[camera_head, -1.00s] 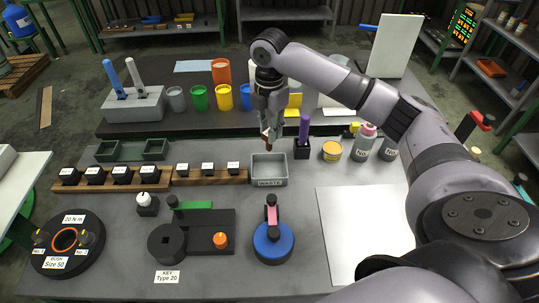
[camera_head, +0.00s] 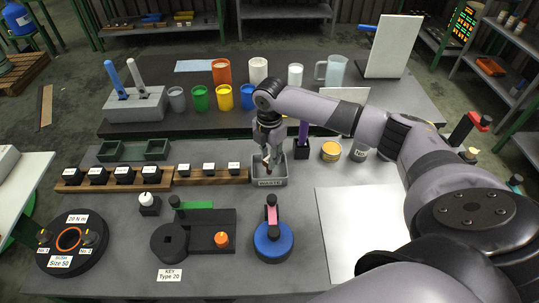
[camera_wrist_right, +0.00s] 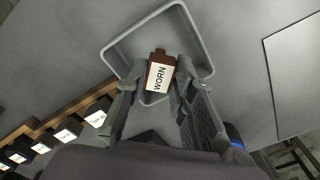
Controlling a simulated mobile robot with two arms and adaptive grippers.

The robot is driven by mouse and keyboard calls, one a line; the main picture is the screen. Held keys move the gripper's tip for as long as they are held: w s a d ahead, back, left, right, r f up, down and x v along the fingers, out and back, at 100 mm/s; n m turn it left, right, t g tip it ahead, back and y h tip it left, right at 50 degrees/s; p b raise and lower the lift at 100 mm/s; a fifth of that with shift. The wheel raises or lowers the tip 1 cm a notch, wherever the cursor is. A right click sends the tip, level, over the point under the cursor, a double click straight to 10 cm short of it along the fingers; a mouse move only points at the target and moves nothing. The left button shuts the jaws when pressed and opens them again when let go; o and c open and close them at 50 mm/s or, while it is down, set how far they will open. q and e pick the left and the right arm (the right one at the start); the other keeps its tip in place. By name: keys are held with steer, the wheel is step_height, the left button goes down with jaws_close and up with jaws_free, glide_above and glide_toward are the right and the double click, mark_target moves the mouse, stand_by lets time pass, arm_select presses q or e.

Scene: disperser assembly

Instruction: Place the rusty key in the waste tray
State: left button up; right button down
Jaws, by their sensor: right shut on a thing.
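The rusty key (camera_wrist_right: 160,72) is a brown block with a white label reading WORN. My right gripper (camera_head: 267,165) is shut on it, with one finger on each side in the right wrist view (camera_wrist_right: 158,82). The waste tray (camera_head: 268,183) is a grey open box labelled WASTE, and its rim also shows in the right wrist view (camera_wrist_right: 140,24). The gripper and key are over the tray's opening. I cannot tell whether the key's lower end is below the rim. My left gripper is not in view.
A wooden rack with black labelled blocks (camera_head: 209,169) stands left of the tray. A black holder with a purple handle (camera_head: 303,133) and a yellow tin (camera_head: 331,150) stand to its right. A blue round fixture (camera_head: 272,242) is in front. A white sheet (camera_head: 358,230) lies at the right.

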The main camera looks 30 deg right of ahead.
steer(key=c, duration=1.4)
jaws_free()
steer(key=shift+f, duration=0.1)
steer(key=shift+o, duration=0.2)
step_height(320, 180, up, 12)
steer(key=b, duration=0.1)
steer(key=shift+r+b, duration=0.2)
steer(key=shift+b, duration=0.2)
